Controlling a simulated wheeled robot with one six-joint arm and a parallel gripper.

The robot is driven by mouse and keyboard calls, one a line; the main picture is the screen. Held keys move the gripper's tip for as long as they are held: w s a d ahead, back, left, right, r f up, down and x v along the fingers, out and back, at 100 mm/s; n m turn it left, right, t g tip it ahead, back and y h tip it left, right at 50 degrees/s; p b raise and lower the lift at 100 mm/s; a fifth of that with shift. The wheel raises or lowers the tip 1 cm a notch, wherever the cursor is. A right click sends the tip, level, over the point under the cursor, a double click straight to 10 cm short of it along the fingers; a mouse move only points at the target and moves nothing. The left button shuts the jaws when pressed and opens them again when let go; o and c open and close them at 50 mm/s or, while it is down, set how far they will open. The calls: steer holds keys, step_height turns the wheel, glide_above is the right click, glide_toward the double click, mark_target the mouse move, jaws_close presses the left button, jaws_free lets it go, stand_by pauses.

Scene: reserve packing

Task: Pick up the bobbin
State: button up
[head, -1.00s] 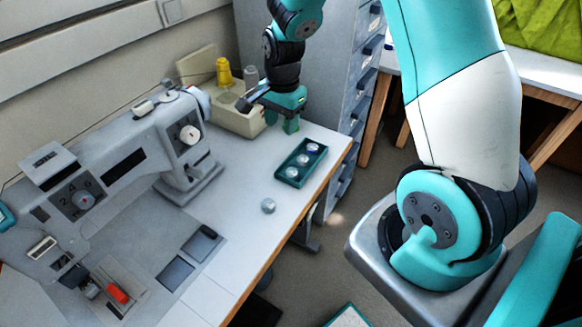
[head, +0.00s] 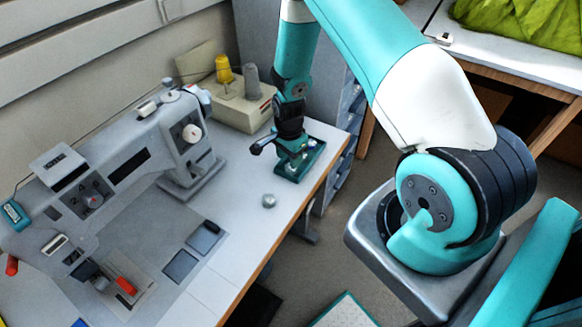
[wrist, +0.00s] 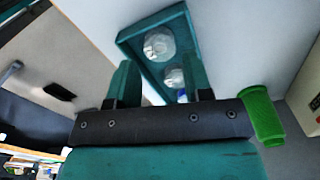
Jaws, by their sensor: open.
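A teal tray (head: 317,166) stands near the right edge of the white table and holds small round pale bobbins. One bobbin (head: 312,155) shows at its far end in the head view; my gripper hides part of the tray. In the wrist view the tray (wrist: 128,36) holds a clear bobbin (wrist: 158,44) and a second one nearer the fingers, partly hidden. Another small grey round piece, which looks like a bobbin (head: 268,201), lies alone on the table. My gripper (wrist: 161,80) is open, its fingers apart over the tray. I cannot tell its exact height.
A grey sewing machine (head: 125,160) fills the left of the table. A beige box (head: 238,108) with a yellow spool (head: 224,70) and a grey cone (head: 252,80) stands behind the tray. Drawers adjoin the table's right end. The table around the lone piece is clear.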

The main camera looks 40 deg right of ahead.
steer(key=shift+d+f+p, duration=0.2)
steer(key=shift+f+p, duration=0.15)
steer(key=shift+f, duration=0.75)
steer(key=shift+d+f+p, duration=0.15)
steer(key=shift+f+p, duration=0.2)
steer(key=shift+f, duration=0.75)
steer(key=c, duration=0.5)
steer(key=shift+c, duration=0.3)
steer(key=shift+r, duration=0.15)
